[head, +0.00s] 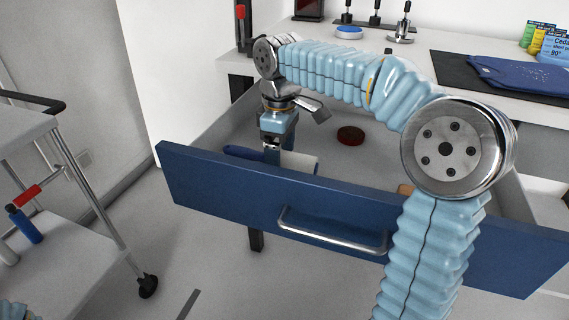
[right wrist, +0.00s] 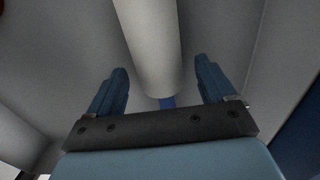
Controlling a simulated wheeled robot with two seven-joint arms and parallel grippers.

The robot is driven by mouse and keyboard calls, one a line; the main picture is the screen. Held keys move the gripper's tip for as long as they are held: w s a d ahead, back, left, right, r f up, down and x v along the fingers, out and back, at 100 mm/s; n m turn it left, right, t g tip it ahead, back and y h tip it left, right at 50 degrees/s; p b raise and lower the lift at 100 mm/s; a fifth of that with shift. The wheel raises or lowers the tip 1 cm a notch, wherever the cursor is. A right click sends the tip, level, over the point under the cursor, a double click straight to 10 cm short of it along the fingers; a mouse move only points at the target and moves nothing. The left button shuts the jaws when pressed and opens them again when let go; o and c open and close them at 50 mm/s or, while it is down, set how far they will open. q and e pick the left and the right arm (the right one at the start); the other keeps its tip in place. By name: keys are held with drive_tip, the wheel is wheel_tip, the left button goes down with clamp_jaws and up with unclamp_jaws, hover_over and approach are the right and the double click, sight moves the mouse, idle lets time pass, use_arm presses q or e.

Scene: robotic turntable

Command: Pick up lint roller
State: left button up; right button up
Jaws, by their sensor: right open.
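The lint roller, with a white roll (head: 301,163) and a dark blue handle (head: 240,153), lies inside the open blue-fronted drawer (head: 225,185), just behind its front panel. My right gripper (head: 272,154) points down into the drawer over the lint roller, near where handle and roll meet. Its fingertips are partly hidden in the head view. In the right wrist view the white roll (right wrist: 150,45) runs between the two open blue fingers, with a gap on each side. A bit of blue handle (right wrist: 167,103) shows below the roll. My left gripper is not in view.
A dark red round object (head: 351,136) lies further back in the drawer. An orange-brown item (head: 405,189) is mostly hidden by my right arm. The worktop behind holds a folded blue cloth (head: 520,74) on a black mat. A trolley (head: 60,190) stands at left.

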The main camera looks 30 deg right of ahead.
drive_tip(key=shift+f, duration=0.75)
drive_tip(key=c, duration=1.3)
drive_tip(key=shift+r+p, duration=1.25)
drive_tip(key=shift+r, duration=6.9)
wheel_tip(320, 180, down, 5)
drive_tip(key=shift+f+b, duration=0.2)
drive_tip(key=shift+b, duration=0.1)
wheel_tip(320, 180, up, 6)
wheel_tip(320, 180, down, 7)
drive_tip(key=shift+r, duration=0.1)
